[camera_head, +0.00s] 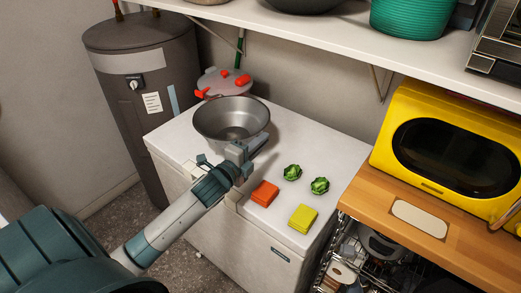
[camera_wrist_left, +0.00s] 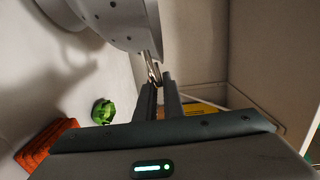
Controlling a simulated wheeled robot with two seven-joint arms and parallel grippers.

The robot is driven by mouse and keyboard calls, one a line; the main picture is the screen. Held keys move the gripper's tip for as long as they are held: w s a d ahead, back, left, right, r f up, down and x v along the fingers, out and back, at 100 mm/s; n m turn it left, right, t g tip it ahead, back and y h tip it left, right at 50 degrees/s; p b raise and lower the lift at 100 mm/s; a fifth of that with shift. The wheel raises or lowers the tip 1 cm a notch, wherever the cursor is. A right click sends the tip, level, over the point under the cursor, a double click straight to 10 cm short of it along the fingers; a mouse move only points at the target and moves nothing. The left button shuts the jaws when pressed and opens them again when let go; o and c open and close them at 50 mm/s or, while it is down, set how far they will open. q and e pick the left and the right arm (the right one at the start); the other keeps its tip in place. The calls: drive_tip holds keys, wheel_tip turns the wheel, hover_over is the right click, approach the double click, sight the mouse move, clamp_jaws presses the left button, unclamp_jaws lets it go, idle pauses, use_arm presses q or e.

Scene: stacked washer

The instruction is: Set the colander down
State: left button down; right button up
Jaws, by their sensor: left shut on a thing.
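The colander (camera_head: 231,118) is a grey metal bowl with small holes and is upright over the back part of the white appliance top (camera_head: 290,150). My left gripper (camera_head: 246,152) is at its near right side. In the left wrist view, my left gripper's fingers (camera_wrist_left: 161,95) are closed on the colander's thin metal handle (camera_wrist_left: 154,72), and the perforated bowl (camera_wrist_left: 125,22) shows above. A shadow lies on the white top beside the bowl. I cannot tell whether the base touches the top. My right gripper is not in view.
An orange block (camera_head: 265,193), a yellow block (camera_head: 302,218) and two green leafy balls (camera_head: 292,172) (camera_head: 320,186) lie on the front right of the top. A pot with red handles (camera_head: 224,83) stands behind the colander. A shelf (camera_head: 330,32) hangs above.

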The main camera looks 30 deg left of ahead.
use_arm(q)
drive_tip(key=shift+f, duration=0.1)
idle(0.3)
wheel_tip(320, 180, down, 4)
drive_tip(key=shift+r+p, duration=0.15)
drive_tip(key=shift+p, duration=0.55)
drive_tip(key=c, duration=1.9)
unclamp_jaws()
drive_tip(key=shift+o, duration=0.2)
drive_tip(key=shift+s, duration=0.1)
drive_tip(key=s+b, duration=0.3)
drive_tip(key=s, duration=0.8)
drive_tip(key=shift+s+r+b, duration=0.25)
drive_tip(key=shift+s+b, duration=0.1)
drive_tip(key=shift+s, duration=0.05)
